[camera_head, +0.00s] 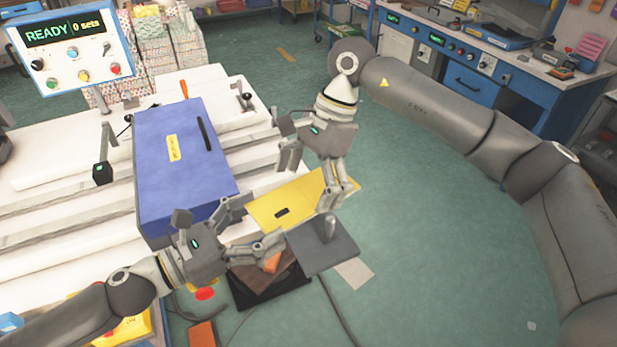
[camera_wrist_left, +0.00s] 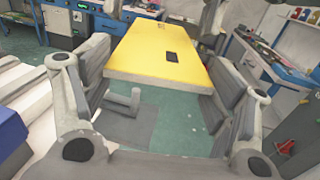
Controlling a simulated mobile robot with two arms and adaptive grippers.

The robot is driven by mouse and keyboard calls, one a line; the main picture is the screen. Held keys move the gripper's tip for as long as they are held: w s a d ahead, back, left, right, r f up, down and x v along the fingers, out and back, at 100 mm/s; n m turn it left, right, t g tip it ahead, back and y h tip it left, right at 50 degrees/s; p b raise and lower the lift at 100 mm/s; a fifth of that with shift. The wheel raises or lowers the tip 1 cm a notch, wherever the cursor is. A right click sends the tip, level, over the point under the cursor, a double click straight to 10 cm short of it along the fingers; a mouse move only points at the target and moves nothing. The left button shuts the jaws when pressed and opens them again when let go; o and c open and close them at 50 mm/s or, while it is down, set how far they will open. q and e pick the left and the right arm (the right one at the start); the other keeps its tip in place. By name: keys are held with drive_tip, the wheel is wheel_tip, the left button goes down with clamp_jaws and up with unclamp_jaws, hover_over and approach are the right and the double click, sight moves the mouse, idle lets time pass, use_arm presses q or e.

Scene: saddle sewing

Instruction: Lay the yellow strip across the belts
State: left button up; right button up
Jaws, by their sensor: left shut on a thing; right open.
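The yellow strip (camera_head: 290,205), a flat board with a dark slot, extends out from the right of the table edge. My left gripper (camera_head: 262,222) is shut on its near end. In the left wrist view the strip (camera_wrist_left: 160,55) lies between the two finger pads and points away. My right gripper (camera_head: 314,178) is open at the strip's far end, with its fingers pointing down; I cannot tell whether they touch it. The pale belts (camera_head: 60,227) run along the table on the left. A blue box (camera_head: 180,165) lies across them.
A grey plate with a post (camera_head: 330,245) is below the strip at the right. Brown and dark sheets (camera_head: 265,280) are beside it. A control panel reading READY (camera_head: 70,50) stands at the upper left. A blue workbench (camera_head: 510,80) is at the back right. Green floor lies open between.

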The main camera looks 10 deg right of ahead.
drive_tip(key=shift+c, duration=0.3)
drive_tip(key=c, duration=0.9)
use_arm(q)
drive_tip(key=o, duration=1)
use_arm(e)
drive_tip(key=shift+c, duration=0.4)
use_arm(q)
drive_tip(key=shift+o, duration=0.2)
